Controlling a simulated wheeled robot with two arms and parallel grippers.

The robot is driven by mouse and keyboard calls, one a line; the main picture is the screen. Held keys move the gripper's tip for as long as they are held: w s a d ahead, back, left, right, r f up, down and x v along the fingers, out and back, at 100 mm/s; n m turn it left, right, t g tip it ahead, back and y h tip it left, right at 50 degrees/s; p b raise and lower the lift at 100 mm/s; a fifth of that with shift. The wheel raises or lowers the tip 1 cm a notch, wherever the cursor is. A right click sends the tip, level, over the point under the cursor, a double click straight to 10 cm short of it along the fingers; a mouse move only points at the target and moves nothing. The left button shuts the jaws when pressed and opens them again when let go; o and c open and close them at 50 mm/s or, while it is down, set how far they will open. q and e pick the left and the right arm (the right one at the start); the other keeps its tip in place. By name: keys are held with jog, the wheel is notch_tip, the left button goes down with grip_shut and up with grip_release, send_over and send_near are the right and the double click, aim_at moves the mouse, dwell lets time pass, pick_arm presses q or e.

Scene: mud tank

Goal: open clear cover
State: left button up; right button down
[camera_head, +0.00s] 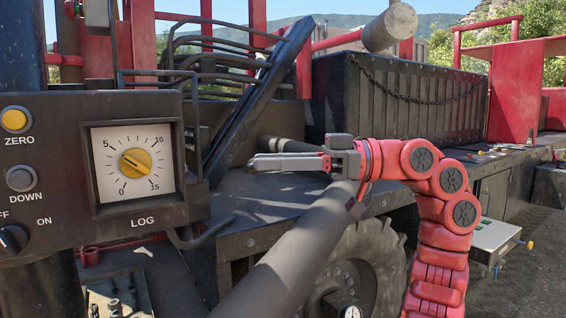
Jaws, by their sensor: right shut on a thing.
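The black control panel (50,120) stands at the left. It carries a white LOG dial (137,163) with a yellow knob in a dark square frame. A thin dark bracket (196,120) stands beside the dial's top and right side. I cannot clearly tell a clear cover apart from the dial face and frame. My right gripper (250,163) points left, to the right of the panel and apart from the dial in the picture. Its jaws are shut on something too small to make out. My left gripper is not in view.
Yellow ZERO button (14,119), grey DOWN button (20,178) and a black OFF/ON switch (12,239) sit on the panel. A thick dark tube (290,255) slants up below the gripper. A large tyre (375,262) and a black ribbed tank (400,95) lie behind.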

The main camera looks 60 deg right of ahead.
jog(key=shift+w+a+f, duration=0.1)
jog(key=shift+w+a, duration=0.05)
jog(key=shift+w, duration=0.1)
jog(key=c, duration=1)
grip_release()
jog(key=shift+c, duration=0.2)
jog(key=o, duration=0.4)
jog(key=shift+w+a, duration=0.35)
jog(key=shift+w, duration=0.25)
jog(key=shift+s+d+f, duration=0.1)
jog(key=shift+d, duration=0.15)
